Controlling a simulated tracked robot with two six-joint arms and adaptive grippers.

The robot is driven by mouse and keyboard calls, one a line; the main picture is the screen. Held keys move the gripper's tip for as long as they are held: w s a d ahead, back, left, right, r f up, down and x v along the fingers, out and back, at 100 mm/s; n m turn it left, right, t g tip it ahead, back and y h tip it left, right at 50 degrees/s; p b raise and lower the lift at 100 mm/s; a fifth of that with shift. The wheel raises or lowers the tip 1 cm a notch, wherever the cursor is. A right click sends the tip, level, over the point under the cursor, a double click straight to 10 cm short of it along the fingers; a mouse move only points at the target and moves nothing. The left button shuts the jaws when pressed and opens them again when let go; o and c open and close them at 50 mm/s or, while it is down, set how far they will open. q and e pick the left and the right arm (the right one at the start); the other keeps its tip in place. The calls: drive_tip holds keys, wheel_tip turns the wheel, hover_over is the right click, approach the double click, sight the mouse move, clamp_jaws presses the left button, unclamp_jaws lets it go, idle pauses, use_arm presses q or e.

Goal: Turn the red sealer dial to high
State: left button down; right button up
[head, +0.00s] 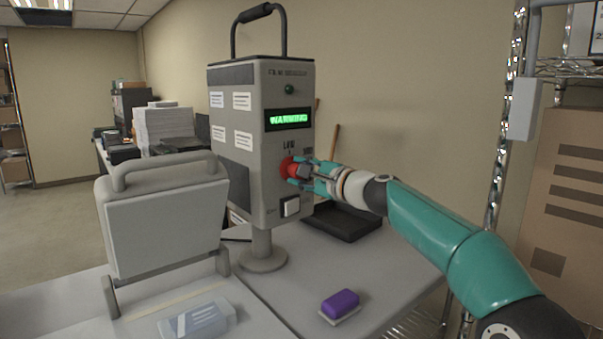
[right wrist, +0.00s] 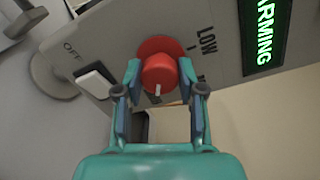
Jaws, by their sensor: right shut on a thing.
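The red sealer dial (head: 287,167) is on the front panel of the grey sealer (head: 239,140), below its display. My right gripper (head: 296,173) is shut on the dial, with a finger on either side of it. In the right wrist view, the dial (right wrist: 158,70) sits between the fingertips of my gripper (right wrist: 160,76). Its white pointer mark aims down in that picture, away from the LOW label (right wrist: 207,40). Another label beside LOW is mostly hidden by a finger. The display (head: 289,119) reads WARMING in green. My left gripper is out of view.
A white rocker switch (head: 290,207) sits below the dial, with OFF beside it. A purple-topped block (head: 340,303) lies on the table in front. A black tray (head: 345,222) lies behind my right arm. A grey hinged lid (head: 165,222) stands left of the sealer.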

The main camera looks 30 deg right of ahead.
drive_tip(key=o, duration=0.8)
drive_tip(key=shift+f, duration=0.4)
drive_tip(key=o, duration=0.3)
drive_tip(key=shift+d+r, duration=0.1)
drive_tip(key=shift+d, duration=0.1)
drive_tip(key=shift+o, duration=0.2)
drive_tip(key=shift+a+r, duration=0.1)
drive_tip(key=s+d, duration=0.1)
drive_tip(key=s, duration=1.1)
drive_tip(key=shift+r, duration=0.15)
drive_tip(key=shift+d, duration=0.1)
